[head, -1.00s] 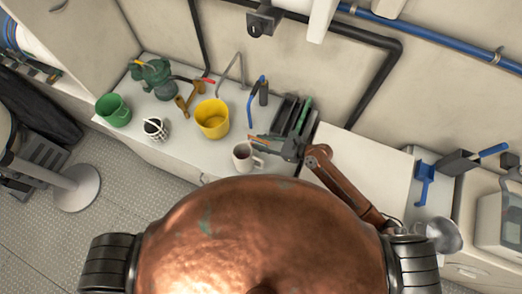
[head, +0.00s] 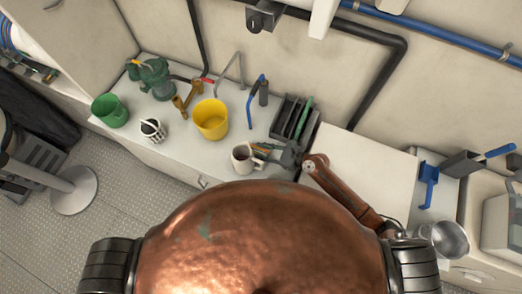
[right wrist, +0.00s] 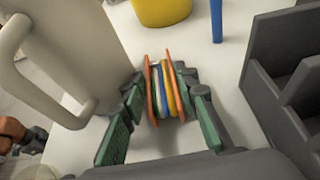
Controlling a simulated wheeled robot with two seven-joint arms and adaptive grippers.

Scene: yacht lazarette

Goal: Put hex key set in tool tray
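The hex key set (right wrist: 165,90), with orange outer plates and blue and yellow keys, stands between the fingertips of my right gripper (right wrist: 164,98). The fingertips appear to touch it on both sides, so the gripper looks shut on it. In the head view my right gripper (head: 283,156) is low over the white counter, between the mug and the tray, with the set (head: 264,147) partly hidden at its tips. The dark grey tool tray (head: 290,120) has slots and a green item in it. It also shows in the right wrist view (right wrist: 275,50). My left gripper is out of view.
A white mug (head: 242,159) stands close to the left of the gripper. A yellow bucket (head: 211,119), a blue-handled tool (head: 254,101), a patterned cup (head: 152,129) and a green bucket (head: 110,110) are farther left. The counter right of the tray is bare.

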